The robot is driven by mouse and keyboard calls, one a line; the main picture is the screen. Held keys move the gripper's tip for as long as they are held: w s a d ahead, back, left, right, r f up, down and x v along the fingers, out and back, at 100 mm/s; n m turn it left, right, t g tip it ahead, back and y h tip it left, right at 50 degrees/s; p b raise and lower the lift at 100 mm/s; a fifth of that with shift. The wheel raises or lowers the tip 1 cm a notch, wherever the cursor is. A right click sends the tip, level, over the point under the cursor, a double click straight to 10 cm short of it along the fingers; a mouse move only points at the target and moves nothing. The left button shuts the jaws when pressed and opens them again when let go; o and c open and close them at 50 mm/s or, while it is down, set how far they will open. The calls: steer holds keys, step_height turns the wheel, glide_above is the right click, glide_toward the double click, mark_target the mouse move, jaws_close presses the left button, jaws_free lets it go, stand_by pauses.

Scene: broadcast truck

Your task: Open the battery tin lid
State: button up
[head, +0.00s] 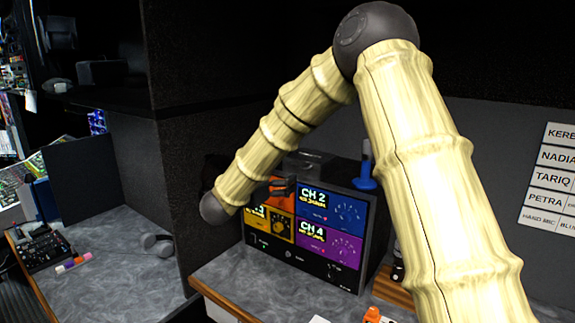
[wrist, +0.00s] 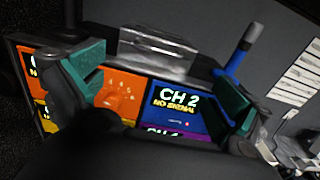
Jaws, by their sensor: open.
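A grey, shiny box, which looks like the battery tin (wrist: 157,52), sits on top of the monitor unit in the wrist view. In the head view it shows as a dark, low box (head: 308,160), partly behind my arm's end. I cannot tell clearly where its lid meets its body. My gripper (wrist: 160,90) is open and empty, its teal-padded fingers apart on either side of the wrist view. No contact with the box shows.
The monitor unit (head: 318,268) with coloured channel panels stands on a grey desk (head: 225,278). A blue stand with an upright rod (head: 365,178) is right of the box. Name labels (head: 548,178) are on the right wall. A partition (head: 195,145) rises on the left.

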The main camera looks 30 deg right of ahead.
mark_target(295, 167)
steer(key=p+x, duration=0.2)
steer(key=x, duration=0.2)
steer(key=p+x, duration=0.3)
steer(key=x, duration=0.2)
steer(key=shift+w+d+r, duration=0.15)
steer(key=shift+d+r, duration=0.05)
steer(key=shift+d, duration=0.05)
steer(key=shift+w+d+f, duration=0.15)
steer(key=shift+w+d, duration=0.1)
steer(key=shift+d, duration=0.05)
steer(key=shift+s, duration=0.1)
jaws_close()
